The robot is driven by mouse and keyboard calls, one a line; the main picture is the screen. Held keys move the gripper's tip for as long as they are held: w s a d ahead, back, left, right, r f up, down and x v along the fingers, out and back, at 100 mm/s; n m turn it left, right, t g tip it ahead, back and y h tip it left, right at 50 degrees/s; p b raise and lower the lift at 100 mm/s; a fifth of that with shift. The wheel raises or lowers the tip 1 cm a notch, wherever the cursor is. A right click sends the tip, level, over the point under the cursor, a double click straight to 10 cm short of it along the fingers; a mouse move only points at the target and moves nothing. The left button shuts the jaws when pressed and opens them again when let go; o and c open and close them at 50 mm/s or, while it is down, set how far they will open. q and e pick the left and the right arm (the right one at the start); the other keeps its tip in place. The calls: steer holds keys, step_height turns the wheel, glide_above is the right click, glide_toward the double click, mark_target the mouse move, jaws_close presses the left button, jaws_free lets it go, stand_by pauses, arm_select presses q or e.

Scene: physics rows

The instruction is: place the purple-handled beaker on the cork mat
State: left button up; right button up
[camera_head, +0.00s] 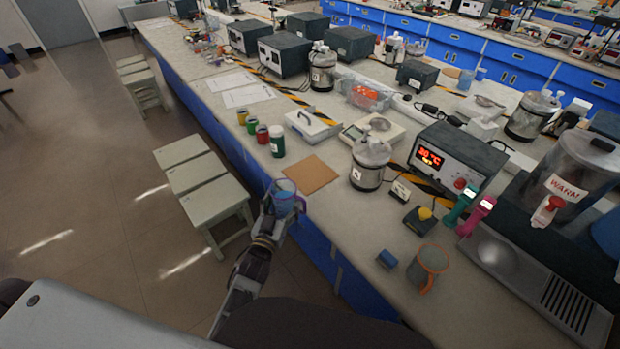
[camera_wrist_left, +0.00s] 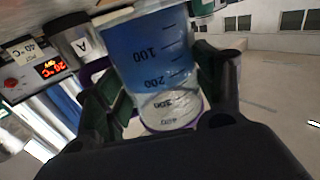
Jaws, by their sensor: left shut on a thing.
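The purple-handled beaker (camera_head: 285,196) holds blue contents and is in my left gripper (camera_head: 281,208), beside the front edge of the bench. In the left wrist view the beaker (camera_wrist_left: 158,65) fills the middle, with measuring marks on its wall. The fingers of my left gripper (camera_wrist_left: 160,105) are shut around it from both sides. The cork mat (camera_head: 309,175) is a bare brown square lying on the bench, just beyond and to the right of the beaker. My right gripper does not show.
A dark green jar (camera_head: 277,141) stands behind the mat, and a glass-and-metal vessel (camera_head: 370,163) stands to its right. An orange-handled beaker (camera_head: 428,268) and a blue block (camera_head: 387,259) are nearer on the bench. Stools (camera_head: 208,185) stand on the floor at left.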

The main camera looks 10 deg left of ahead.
arm_select(q)
steer(key=w+a+r+b, duration=0.1)
steer(key=w+r+b, duration=0.1)
steer(key=w+b, duration=0.5)
steer(key=w+r+b, duration=0.3)
steer(key=w+b, duration=0.5)
steer(key=w, duration=0.8)
steer(key=shift+w+a+r+h, duration=0.15)
steer(key=shift+a+h, duration=0.15)
steer(key=shift+a, duration=0.1)
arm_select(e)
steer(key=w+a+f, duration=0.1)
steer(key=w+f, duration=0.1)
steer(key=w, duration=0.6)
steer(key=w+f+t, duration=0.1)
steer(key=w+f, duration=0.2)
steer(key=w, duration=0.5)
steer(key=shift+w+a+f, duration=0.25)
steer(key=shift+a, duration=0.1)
arm_select(q)
steer(key=shift+f+b, duration=0.7)
steer(key=shift+f, duration=2.25)
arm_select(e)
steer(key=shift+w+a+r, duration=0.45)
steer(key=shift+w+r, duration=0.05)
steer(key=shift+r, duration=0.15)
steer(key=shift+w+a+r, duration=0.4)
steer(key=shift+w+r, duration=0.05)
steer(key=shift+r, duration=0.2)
